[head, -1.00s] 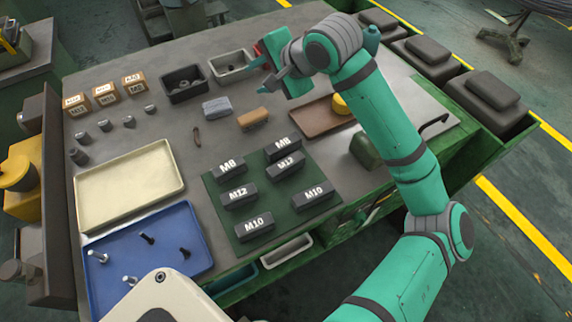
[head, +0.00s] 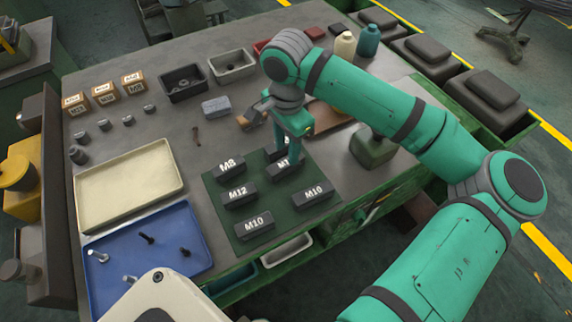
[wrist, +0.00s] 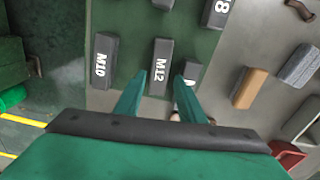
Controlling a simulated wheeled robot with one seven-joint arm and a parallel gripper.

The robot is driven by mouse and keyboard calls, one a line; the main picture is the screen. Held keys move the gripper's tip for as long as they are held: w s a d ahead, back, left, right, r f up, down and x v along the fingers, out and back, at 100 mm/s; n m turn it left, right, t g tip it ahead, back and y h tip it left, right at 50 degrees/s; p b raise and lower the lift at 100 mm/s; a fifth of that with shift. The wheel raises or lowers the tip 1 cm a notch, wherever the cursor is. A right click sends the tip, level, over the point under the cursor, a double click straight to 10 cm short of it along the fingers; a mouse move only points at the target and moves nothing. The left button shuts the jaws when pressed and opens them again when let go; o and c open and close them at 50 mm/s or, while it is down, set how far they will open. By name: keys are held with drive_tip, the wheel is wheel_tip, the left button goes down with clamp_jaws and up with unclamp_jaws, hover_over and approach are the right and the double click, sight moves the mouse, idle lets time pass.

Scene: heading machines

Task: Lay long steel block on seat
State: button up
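Several dark steel blocks with white labels lie on a green mat (head: 275,208). In the head view they include an M8 block (head: 230,167), an M12 block (head: 239,196), an M10 block (head: 254,231) and a right M10 block (head: 314,195). My gripper (head: 292,148) points down over the mat's far right blocks and partly hides them. In the wrist view its fingers (wrist: 161,84) are apart and empty, with an M12 block (wrist: 159,62) in the gap's line. The right finger overlaps another block (wrist: 191,71). I cannot tell which thing is the seat.
A cream tray (head: 130,188) and a blue tray (head: 200,255) with bolts lie left of the mat. A grey block (head: 216,107) and a tan block (wrist: 250,88) lie beyond it. A green can (head: 372,150) stands to the right.

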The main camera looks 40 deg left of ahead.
sight(286, 162)
drive_tip(key=shift+s+a+f, duration=0.1)
drive_tip(key=shift+s+f, duration=0.05)
drive_tip(key=shift+f, duration=1.5)
drive_tip(key=shift+s+f, duration=0.15)
drive_tip(key=shift+f, duration=1.45)
drive_tip(key=shift+c, duration=0.6)
drive_tip(key=shift+w, duration=0.1)
clamp_jaws()
